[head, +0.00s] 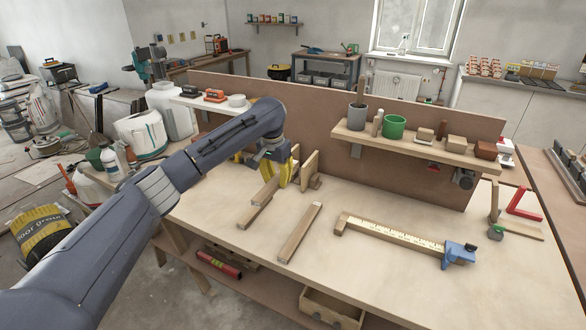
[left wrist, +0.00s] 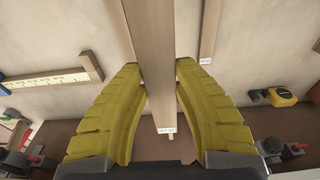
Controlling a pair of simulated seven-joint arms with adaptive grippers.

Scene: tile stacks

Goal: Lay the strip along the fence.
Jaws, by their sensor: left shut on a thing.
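My left gripper (head: 285,178), with yellow fingers, is shut on a narrow wooden strip (head: 264,190) above the bench. In the left wrist view this strip (left wrist: 153,60) runs between both fingers (left wrist: 160,82), a small white label at its lower end. In the head view my gripper hides its far part. Another wooden strip (head: 299,234) lies on the bench right of the gripper; a strip also shows in the left wrist view (left wrist: 211,28). A bar with a yellow scale (head: 395,234), a wooden block at its left end and a blue clamp (head: 459,251), looks like the fence. My right gripper is out of view.
A shelf (head: 420,145) with pots and blocks hangs on the brown back board (head: 340,103). Upright wooden pieces (head: 309,168) stand close beside the gripper. A red-handled tool (head: 523,204) lies at the right. The front of the bench is clear.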

